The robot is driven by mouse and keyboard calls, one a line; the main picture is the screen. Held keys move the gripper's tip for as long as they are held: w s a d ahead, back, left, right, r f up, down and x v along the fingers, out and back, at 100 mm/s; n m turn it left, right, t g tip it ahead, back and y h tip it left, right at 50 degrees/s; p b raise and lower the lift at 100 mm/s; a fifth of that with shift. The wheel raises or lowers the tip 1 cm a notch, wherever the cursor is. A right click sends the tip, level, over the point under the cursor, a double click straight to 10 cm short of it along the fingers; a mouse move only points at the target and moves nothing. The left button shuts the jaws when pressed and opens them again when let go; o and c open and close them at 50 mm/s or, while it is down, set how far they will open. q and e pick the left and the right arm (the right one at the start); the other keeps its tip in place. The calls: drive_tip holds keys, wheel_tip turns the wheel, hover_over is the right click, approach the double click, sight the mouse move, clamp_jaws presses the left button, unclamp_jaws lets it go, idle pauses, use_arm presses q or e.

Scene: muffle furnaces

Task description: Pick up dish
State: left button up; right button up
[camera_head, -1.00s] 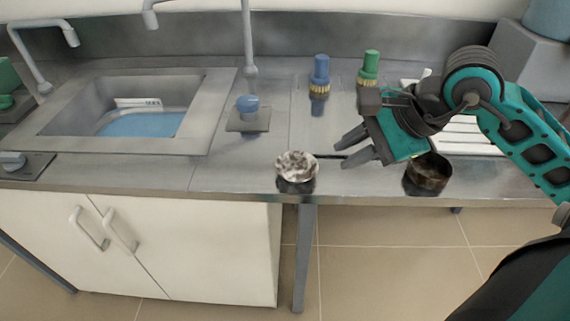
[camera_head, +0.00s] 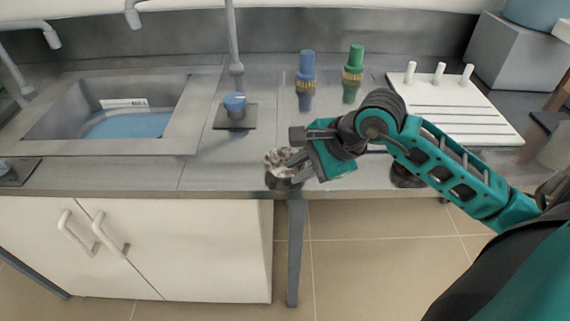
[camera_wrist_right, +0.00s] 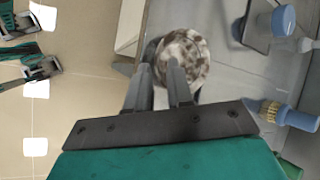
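A small round dish with a mottled white and brown inside (camera_head: 279,160) sits near the front edge of the steel counter. It also shows in the right wrist view (camera_wrist_right: 190,55), ahead of the fingers. My right gripper (camera_head: 297,169) reaches it from the right, and its fingers partly cover the dish. In the right wrist view the gripper (camera_wrist_right: 161,75) has a gap between its fingers. One finger overlaps the dish and the other is by its side at the counter edge. Contact cannot be told. My left gripper is not seen in the head view.
A dark bowl (camera_head: 404,178) stands behind my right arm, mostly hidden. A blue-topped brush (camera_head: 306,72), a green-topped brush (camera_head: 354,66) and a white rack (camera_head: 455,112) stand farther back. A blue-knobbed fitting (camera_head: 235,106) and a sink (camera_head: 62,146) are at left.

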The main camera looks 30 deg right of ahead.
drive_tip(key=shift+x, duration=1.05)
clamp_jaws()
drive_tip(key=shift+r, duration=0.1)
wheel_tip(320, 180, up, 20)
drive_tip(key=p, duration=0.2)
